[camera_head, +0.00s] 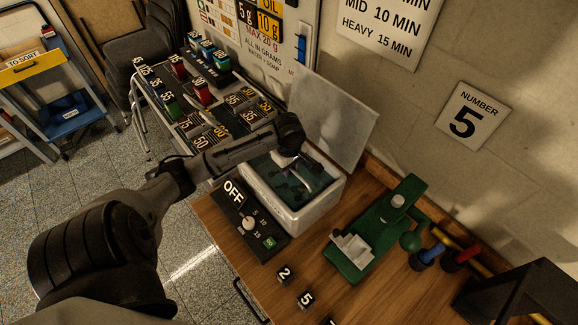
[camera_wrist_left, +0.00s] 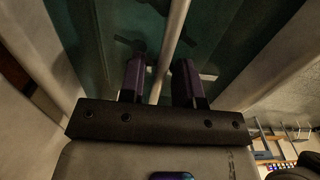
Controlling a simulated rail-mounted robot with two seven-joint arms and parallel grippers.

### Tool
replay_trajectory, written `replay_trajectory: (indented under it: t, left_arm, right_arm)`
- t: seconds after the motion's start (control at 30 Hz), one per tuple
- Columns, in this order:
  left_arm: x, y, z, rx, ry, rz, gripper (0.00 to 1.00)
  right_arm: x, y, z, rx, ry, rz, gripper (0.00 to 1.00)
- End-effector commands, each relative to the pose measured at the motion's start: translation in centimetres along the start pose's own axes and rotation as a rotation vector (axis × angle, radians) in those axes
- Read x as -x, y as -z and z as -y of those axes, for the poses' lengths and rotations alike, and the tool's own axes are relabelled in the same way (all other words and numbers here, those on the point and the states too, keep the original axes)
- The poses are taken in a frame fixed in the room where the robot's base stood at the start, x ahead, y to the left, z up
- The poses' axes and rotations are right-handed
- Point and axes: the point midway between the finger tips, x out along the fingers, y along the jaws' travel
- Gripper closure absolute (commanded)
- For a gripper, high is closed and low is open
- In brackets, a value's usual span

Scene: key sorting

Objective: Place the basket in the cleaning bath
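The cleaning bath (camera_head: 327,197) is a white tub with dark teal inside, its clear lid (camera_head: 340,115) raised. My left gripper (camera_head: 300,160) is over the bath, pointing down into it. The basket appears to be inside the bath; its body is hard to make out. In the left wrist view, a pale rod (camera_wrist_left: 178,22), seemingly the basket's handle, runs between the two purple fingers of the left gripper (camera_wrist_left: 160,68). The fingers are apart, with a visible gap beside the rod. My right gripper is not in view.
A control box (camera_head: 250,219) marked OFF stands against the bath's front-left side. A green press-like tool (camera_head: 370,240) stands to its right. Number blocks (camera_head: 285,275) lie at the front of the wooden table.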

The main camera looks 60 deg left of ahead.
Motion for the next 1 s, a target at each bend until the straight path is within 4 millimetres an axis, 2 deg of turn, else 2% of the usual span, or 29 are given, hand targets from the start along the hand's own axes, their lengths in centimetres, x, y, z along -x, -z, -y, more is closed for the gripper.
replay_trajectory:
  t: [0.27, 0.47, 0.83, 1.0]
  left_arm:
    - [0.0, 0.0, 0.0, 0.000, -0.001, 0.000, 0.65]
    - [0.8, 0.1, -0.1, -0.001, -0.004, -0.002, 0.65]
    - [8.6, 0.1, -0.1, 0.000, -0.004, -0.005, 0.65]
    - [11.1, 0.1, -0.1, -0.001, -0.002, -0.004, 0.65]
  right_arm:
    - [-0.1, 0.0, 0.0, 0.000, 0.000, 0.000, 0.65]
    - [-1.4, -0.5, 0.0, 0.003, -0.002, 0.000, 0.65]
    - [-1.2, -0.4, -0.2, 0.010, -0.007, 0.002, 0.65]
    - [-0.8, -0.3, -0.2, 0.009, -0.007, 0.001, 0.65]
